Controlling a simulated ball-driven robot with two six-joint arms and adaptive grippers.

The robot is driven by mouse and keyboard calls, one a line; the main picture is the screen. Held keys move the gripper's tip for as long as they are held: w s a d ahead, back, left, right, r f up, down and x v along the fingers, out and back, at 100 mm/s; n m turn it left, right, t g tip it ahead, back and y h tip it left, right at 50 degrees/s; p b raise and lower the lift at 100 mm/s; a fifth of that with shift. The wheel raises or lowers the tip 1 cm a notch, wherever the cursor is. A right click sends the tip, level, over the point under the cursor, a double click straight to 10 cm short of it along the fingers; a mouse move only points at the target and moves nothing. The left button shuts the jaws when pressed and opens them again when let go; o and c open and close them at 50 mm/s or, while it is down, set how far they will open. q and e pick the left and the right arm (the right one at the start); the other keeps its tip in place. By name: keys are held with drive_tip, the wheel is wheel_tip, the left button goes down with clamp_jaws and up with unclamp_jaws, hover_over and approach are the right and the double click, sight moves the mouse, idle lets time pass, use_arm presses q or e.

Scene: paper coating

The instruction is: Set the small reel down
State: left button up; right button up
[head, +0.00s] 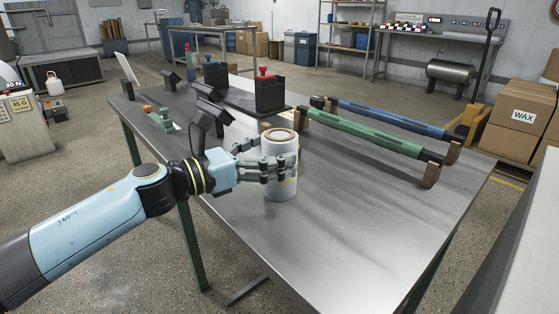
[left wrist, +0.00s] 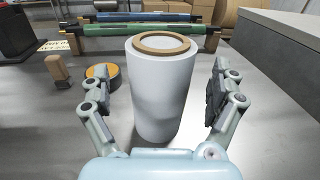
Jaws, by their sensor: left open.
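The small reel (head: 281,180) is a white upright cylinder with a brown core ring on top. It stands on the grey metal table (head: 330,245) in the head view. My left gripper (head: 281,168) is around it, with fingers at its near and far sides. In the left wrist view the reel (left wrist: 158,95) stands upright between the spread fingers of my left gripper (left wrist: 158,110), with a visible gap on each side. My right gripper is not in view.
A green bar (head: 365,138) and a blue bar (head: 395,122) lie on wooden supports to the right. A black block with a red top (head: 268,92) stands behind the reel. An orange-topped round piece (left wrist: 101,71) sits left of the reel. The table's right front is clear.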

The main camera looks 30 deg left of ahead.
use_arm(q)
drive_tip(key=x, duration=0.2)
drive_tip(key=shift+w+d, duration=0.15)
drive_tip(key=shift+w, duration=0.1)
drive_tip(key=c, duration=1.4)
